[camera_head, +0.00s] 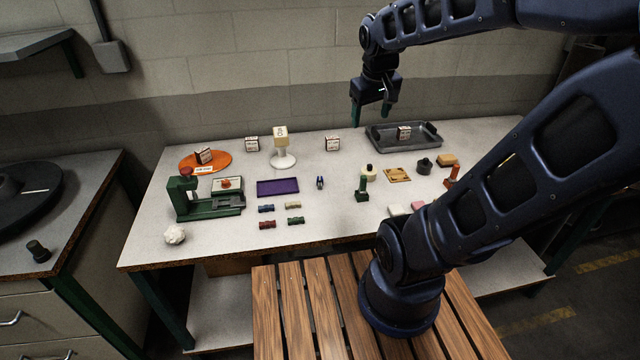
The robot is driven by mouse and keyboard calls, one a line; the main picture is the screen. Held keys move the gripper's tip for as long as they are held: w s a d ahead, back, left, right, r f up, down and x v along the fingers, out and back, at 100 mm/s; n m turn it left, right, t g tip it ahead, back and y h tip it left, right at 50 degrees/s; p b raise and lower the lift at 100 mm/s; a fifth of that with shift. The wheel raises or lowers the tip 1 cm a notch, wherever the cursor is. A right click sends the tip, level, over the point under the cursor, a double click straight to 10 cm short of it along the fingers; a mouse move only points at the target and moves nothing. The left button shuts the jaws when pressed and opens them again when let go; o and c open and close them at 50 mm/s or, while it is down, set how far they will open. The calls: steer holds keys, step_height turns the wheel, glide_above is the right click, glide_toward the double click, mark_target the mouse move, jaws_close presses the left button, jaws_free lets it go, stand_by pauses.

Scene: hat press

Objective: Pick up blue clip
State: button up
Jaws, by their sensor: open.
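A small blue clip-like piece (266,208) lies on the worktable (345,225), at the back left of a small group. My gripper (371,117) is open and empty, pointing down, high over the back of the table. It is well to the right of and behind both blue things.
A purple tray (278,188) lies behind the small pieces, with a green press (208,198) to the left. A white stand (283,158) and grey tray (430,145) are at the back. The table front is mostly clear in the middle.

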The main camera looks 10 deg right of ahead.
steer(key=w+a+f+n+g+h, duration=0.1)
steer(key=w+a+f+n, duration=0.15)
steer(key=w, duration=0.35)
steer(key=n+g+h, duration=0.3)
steer(key=n, duration=0.8)
glide_toward(319, 179)
steer(key=x, duration=0.4)
steer(key=shift+w+r, duration=0.1)
steer(key=shift+s+x, duration=0.2)
steer(key=shift+x, duration=2.55)
steer(key=shift+c, duration=0.2)
steer(key=c, duration=1)
